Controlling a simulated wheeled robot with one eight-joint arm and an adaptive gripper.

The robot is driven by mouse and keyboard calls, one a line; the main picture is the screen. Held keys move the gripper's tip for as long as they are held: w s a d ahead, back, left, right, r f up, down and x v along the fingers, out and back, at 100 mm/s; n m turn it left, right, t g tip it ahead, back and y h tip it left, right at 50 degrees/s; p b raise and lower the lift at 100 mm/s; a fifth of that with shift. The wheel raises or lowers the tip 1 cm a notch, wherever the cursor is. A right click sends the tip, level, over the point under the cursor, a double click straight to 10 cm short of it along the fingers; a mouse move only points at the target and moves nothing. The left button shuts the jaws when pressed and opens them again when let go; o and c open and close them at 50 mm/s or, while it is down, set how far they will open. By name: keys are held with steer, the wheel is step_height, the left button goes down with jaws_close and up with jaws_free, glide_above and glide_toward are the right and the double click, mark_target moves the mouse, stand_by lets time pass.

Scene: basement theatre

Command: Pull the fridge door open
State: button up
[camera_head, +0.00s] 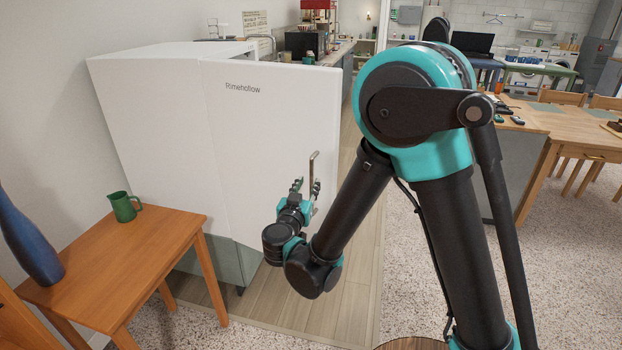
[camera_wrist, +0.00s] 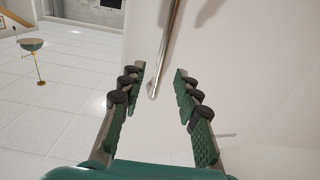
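The white fridge (camera_head: 150,120) stands against the left wall. Its door (camera_head: 265,130), marked "Rimehollow", appears swung partly open, reaching out to the right past the fridge body. A slim metal handle (camera_head: 314,172) stands upright near the door's free right edge. My gripper (camera_head: 306,187) is at the handle's lower part. In the wrist view, my gripper (camera_wrist: 159,69) is open, with the handle (camera_wrist: 163,55) showing in the gap between its fingers. Neither finger visibly touches the handle. The fridge's inside is hidden behind the door.
A wooden dining table (camera_head: 560,130) is at right. Speckled floor (camera_head: 400,260) lies open between them.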

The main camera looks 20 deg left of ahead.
steer(key=s, duration=0.6)
steer(key=shift+d, duration=0.2)
steer(key=w+d+r+n+g+y, duration=0.2)
steer(key=w+d+r+n+y, duration=0.4)
steer(key=w+d+r+y, duration=0.35)
steer(key=s+d+f+m+g+h, duration=0.1)
steer(key=s+d+f+g+h, duration=0.15)
steer(key=d+f, duration=0.45)
steer(key=s+d+f+g+h, duration=0.1)
steer(key=d+f+g+h, duration=0.1)
steer(key=d+f+g, duration=0.45)
steer(key=s+d+f+m+g+h, duration=0.1)
steer(key=s+d+f+m+h, duration=0.1)
steer(key=d, duration=0.4)
steer(key=s+d+f+m+g+h, duration=0.1)
steer(key=s+d+f+h, duration=0.1)
steer(key=s+d+f, duration=0.2)
steer(key=s+d+f+m+h, duration=0.2)
steer(key=s+d+f, duration=0.1)
steer(key=s+d, duration=0.4)
steer(key=d, duration=0.3)
steer(key=shift+s+m+g, duration=0.2)
steer(key=shift+m+g, duration=0.1)
steer(key=shift+g, duration=0.1)
steer(key=shift+o, duration=0.2)
steer(key=shift+d, duration=0.1)
